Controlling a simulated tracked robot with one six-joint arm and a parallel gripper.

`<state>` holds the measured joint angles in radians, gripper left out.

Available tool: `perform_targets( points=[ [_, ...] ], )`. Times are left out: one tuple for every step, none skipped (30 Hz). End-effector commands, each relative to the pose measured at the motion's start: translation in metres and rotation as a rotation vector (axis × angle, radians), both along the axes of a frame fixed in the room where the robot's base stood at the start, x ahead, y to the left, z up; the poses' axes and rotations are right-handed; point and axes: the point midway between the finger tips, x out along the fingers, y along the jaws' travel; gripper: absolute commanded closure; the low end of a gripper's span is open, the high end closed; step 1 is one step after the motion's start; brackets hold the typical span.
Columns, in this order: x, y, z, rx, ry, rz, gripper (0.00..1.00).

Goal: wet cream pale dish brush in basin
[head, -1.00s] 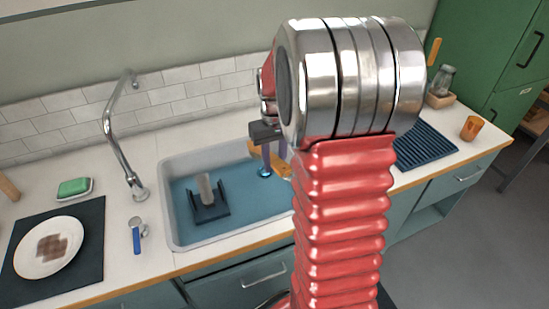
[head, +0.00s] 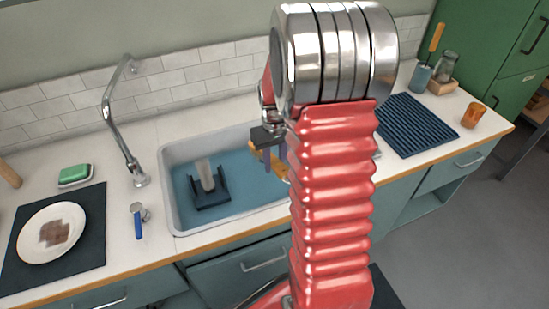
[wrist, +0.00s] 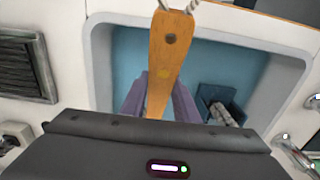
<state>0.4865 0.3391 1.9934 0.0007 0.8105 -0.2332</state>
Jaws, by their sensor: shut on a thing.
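A dish brush with a wooden handle (wrist: 166,55) is held between the purple fingers of my gripper (wrist: 158,88). A wire loop shows at the top end of the handle in the wrist view. My gripper (head: 269,160) is over the right part of the sink basin in the head view, with a bit of the wooden handle (head: 283,173) beside it. The brush head and bristles are hidden, so I cannot tell their colour or whether they touch the water. The grey basin (head: 172,215) holds blue water (head: 240,183); the basin rim also shows in the wrist view (wrist: 98,60).
A dark blue holder with a grey cylinder (head: 206,174) stands in the basin's left half. A tall faucet (head: 118,130) rises behind. Left are a stained plate (head: 50,232) on a dark mat and a green sponge (head: 74,173). Right are a ribbed mat (head: 415,125) and an orange cup (head: 473,115).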

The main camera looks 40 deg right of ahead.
Motion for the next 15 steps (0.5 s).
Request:
perform_targets(
  points=[
    [-0.001,0.0,-0.004,0.001,0.002,-0.001,0.99],
    [-0.001,0.0,-0.006,0.001,0.002,-0.001,0.99],
    [-0.001,0.0,-0.009,0.002,0.003,-0.001,0.99],
    [-0.001,0.0,-0.011,0.001,0.002,-0.001,0.99],
    [-0.001,0.0,-0.013,0.0,0.001,-0.001,0.99],
    [-0.001,0.0,-0.016,0.0,0.001,-0.001,0.99],
    [-0.001,0.0,-0.018,0.0,0.001,-0.001,0.99],
    [-0.001,0.0,-0.02,0.001,0.002,-0.001,0.99],
    [-0.001,0.0,-0.023,0.001,0.002,-0.001,0.99],
    [-0.001,0.0,-0.025,0.001,0.002,-0.001,0.99],
    [0.0,0.0,-0.027,0.0,0.001,-0.001,0.99],
    [0.0,0.0,-0.03,0.0,0.001,-0.001,0.99],
    [0.0,0.0,-0.032,0.0,0.001,-0.001,0.99],
    [0.0,0.0,-0.034,0.0,0.001,-0.001,0.99],
    [-0.001,0.0,-0.037,0.001,0.002,-0.001,0.99]
  ],
)
